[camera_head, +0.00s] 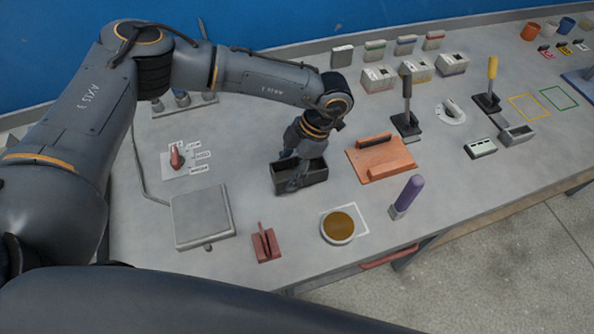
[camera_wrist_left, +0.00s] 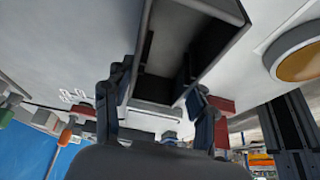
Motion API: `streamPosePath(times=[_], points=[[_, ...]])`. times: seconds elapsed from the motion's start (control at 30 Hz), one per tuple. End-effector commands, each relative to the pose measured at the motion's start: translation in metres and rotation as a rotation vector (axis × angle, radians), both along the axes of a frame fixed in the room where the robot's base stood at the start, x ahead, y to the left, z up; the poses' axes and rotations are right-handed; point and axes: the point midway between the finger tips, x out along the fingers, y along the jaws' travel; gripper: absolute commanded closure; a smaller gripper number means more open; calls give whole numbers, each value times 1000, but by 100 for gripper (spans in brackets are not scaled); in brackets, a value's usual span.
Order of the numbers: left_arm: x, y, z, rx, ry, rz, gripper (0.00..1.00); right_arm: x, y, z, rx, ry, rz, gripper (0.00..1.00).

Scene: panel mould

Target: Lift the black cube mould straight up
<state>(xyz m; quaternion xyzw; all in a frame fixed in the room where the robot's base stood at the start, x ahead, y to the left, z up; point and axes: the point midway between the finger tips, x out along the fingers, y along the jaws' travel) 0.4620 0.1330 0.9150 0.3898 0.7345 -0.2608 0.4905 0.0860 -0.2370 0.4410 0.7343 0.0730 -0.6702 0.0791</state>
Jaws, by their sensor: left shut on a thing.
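The black cube mould (camera_head: 316,176) is an open-topped dark box near the middle of the bench in the head view. In the left wrist view the mould (camera_wrist_left: 240,12) fills the upper middle, with its inside and a dividing wall showing. My left gripper (camera_head: 292,180) reaches down onto the mould and is shut on its wall. Its fingers (camera_wrist_left: 158,90) show on either side of the mould's near part in the left wrist view. I cannot tell whether there is a gap under the mould. My right gripper is not in view.
A grey flat plate (camera_head: 202,216) lies left.

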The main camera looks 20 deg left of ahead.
Motion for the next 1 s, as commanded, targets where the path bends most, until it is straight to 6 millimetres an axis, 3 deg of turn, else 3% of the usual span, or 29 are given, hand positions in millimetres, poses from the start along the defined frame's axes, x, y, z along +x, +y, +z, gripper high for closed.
streamPosePath(times=[1.0], points=[[1, 0, 43, 0, -1, 0, 82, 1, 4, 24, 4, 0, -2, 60]])
